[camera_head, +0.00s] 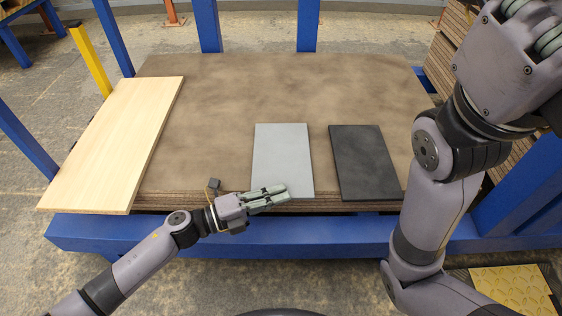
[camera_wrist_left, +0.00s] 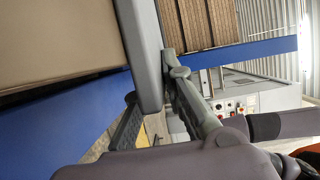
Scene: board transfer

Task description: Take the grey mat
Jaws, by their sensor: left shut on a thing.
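The grey mat (camera_head: 283,155) is a light grey flat rectangle lying near the front edge of the brown board stack. My left gripper (camera_head: 276,194) is at its near edge and is shut on it; the fingers cover part of that edge. In the left wrist view the mat (camera_wrist_left: 142,45) shows as a grey slab edge running in between the fingers (camera_wrist_left: 160,105). My right arm is raised at the right; only part of its hand (camera_head: 540,35) shows at the top right corner, and its jaw state cannot be made out.
A black mat (camera_head: 365,160) lies right of the grey one, with a narrow gap. A pale wooden board (camera_head: 115,140) lies at the left. The brown board (camera_head: 240,85) is bare behind the mats. A blue frame (camera_head: 290,235) runs along the front, with blue posts (camera_head: 308,25) behind.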

